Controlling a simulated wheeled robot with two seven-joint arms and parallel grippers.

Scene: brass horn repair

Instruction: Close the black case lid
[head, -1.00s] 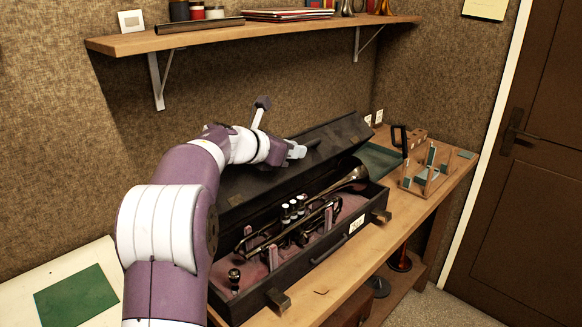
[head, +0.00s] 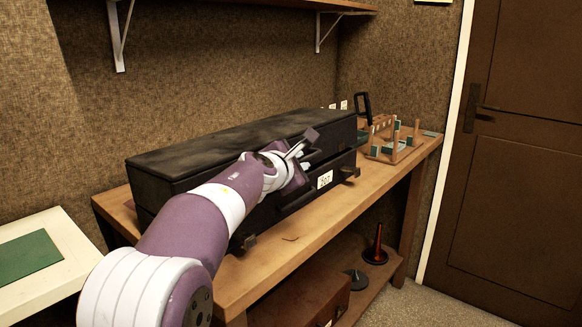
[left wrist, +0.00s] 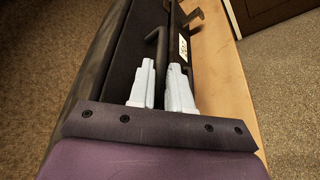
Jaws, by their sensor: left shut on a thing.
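The black case lid (head: 225,138) is down over the case base (head: 343,171), its top almost level. A dark line shows between lid and base at the right end; I cannot tell whether they touch all along. The instrument inside is hidden. My left gripper (head: 305,150) is at the front side of the lid. In the left wrist view its fingers (left wrist: 163,88) are shut on a thin black bar, which looks like the lid's handle (left wrist: 159,50). The fingers partly hide it. My right gripper is not in view.
The case sits on a wooden bench (head: 300,232) with a clear strip in front. A wooden rack (head: 395,142) stands beyond its right end. A shelf (head: 290,4) is above. A brown case (head: 305,298) and a red-black cone (head: 376,245) are below.

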